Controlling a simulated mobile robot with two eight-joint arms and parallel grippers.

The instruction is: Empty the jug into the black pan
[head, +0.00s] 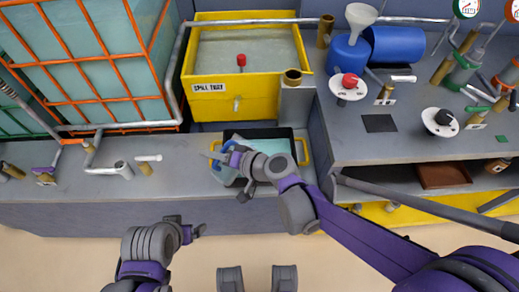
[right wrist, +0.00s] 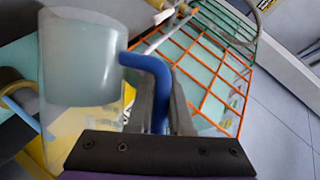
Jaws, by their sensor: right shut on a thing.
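The black pan (head: 238,133) with yellow handles sits on the grey bench, and a teal surface shows inside it. My right gripper (head: 230,157) is over the left part of the pan. In the right wrist view, my right gripper (right wrist: 162,95) is shut on the blue handle (right wrist: 150,65) of the translucent jug (right wrist: 80,60). A grey-blue filling seems to show in the jug's body. In the head view, the jug is mostly hidden and its tilt cannot be told. My left gripper (head: 195,230) is in front of the bench, away from the pan; its fingers are unclear.
A yellow spill tray (head: 210,105) stands behind the pan. An orange-caged tank (head: 95,70) stands at left. A white pipe (head: 110,169) and small fittings lie on the left bench. A blue container (head: 395,44) and a funnel (head: 362,15) are at the back right.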

